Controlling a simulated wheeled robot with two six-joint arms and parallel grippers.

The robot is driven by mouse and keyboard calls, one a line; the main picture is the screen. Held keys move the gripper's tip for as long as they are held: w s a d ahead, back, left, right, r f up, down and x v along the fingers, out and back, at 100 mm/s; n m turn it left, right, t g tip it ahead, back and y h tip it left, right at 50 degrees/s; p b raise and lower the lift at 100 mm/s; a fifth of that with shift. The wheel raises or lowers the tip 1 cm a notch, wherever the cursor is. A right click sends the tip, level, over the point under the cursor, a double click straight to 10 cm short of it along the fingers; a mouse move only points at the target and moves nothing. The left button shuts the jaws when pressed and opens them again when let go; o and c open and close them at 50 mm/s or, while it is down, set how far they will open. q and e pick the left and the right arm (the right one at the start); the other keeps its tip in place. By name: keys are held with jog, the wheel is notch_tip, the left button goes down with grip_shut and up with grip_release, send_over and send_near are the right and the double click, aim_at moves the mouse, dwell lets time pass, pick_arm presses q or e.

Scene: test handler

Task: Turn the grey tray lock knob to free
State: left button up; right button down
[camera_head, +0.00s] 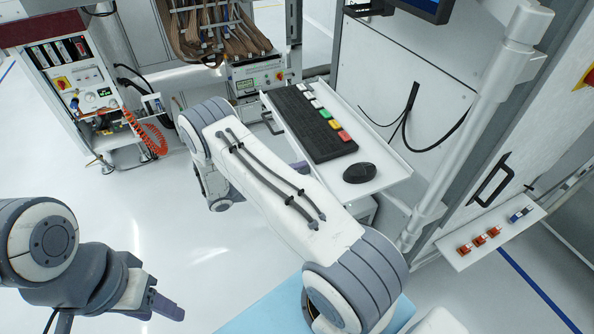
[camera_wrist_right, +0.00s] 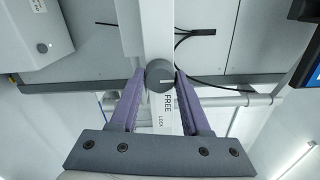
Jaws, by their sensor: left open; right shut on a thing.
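The grey tray lock knob (camera_wrist_right: 159,74) is a round dark-grey cap in the right wrist view, on a white strip below the tray. A short pale mark on it appears to point right in the picture. The label beside it (camera_wrist_right: 166,112) reads FREE, with LOCK farther down. My right gripper (camera_wrist_right: 161,79) is shut on the knob, one purple finger on each side. In the head view my right forearm hides the knob; a purple fingertip shows by the tray (camera_head: 378,184). My left gripper (camera_head: 160,306) is open and empty at the lower left, apart from everything.
The tray carries a black keyboard (camera_head: 308,122) with several coloured keys and a black mouse (camera_head: 359,173). A white post (camera_head: 470,110) and a cabinet with a black handle (camera_head: 492,180) stand to the right.

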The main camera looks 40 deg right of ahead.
jog(key=shift+c, duration=1.8)
grip_release()
jog(key=b+v, duration=0.2)
jog(key=v, duration=0.8)
jog(key=shift+a, duration=0.3)
